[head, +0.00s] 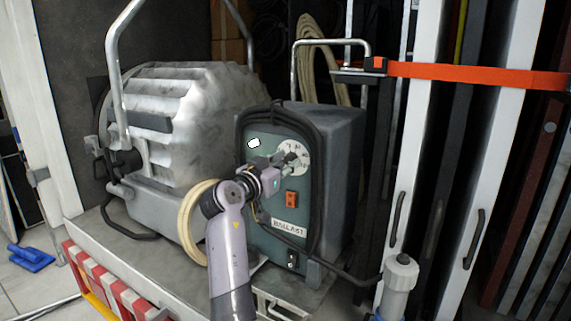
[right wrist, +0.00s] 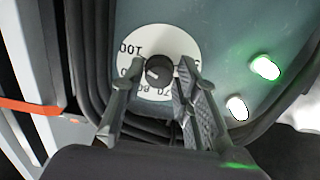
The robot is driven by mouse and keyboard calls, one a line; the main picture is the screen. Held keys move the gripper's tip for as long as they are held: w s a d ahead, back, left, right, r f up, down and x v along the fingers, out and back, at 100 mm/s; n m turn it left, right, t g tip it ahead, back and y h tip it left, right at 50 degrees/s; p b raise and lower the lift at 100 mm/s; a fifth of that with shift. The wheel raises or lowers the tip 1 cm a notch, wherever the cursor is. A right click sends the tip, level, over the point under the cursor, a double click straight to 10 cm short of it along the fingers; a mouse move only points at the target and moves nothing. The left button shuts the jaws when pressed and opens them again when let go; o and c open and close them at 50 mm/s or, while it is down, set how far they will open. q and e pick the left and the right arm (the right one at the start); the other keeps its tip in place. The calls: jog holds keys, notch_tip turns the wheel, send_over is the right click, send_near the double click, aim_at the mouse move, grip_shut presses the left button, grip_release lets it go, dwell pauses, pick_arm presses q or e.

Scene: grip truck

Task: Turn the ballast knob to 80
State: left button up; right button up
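The ballast (head: 262,215) is a box with a grey-green front panel, standing on the truck bed. Its knob (right wrist: 158,70) is dark and round, set on a white dial (right wrist: 133,43); the dial also shows in the head view (head: 301,163). "100" is readable at the dial's upper left in the right wrist view; other numbers are partly covered, and the exact setting is unclear. My right gripper (right wrist: 160,67) is open, one finger on each side of the knob, with small gaps visible; it also shows in the head view (head: 284,159). My left gripper is out of view.
An orange switch (head: 291,198) sits below the dial. A thick black cable (head: 316,190) loops around the panel. A large silver lamp (head: 180,115) stands left of the ballast. An orange strap (head: 470,74) crosses at the right. Two lit spots (right wrist: 264,68) show on the panel.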

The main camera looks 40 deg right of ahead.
jog(key=c, duration=0.5)
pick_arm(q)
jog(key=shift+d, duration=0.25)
pick_arm(e)
grip_shut()
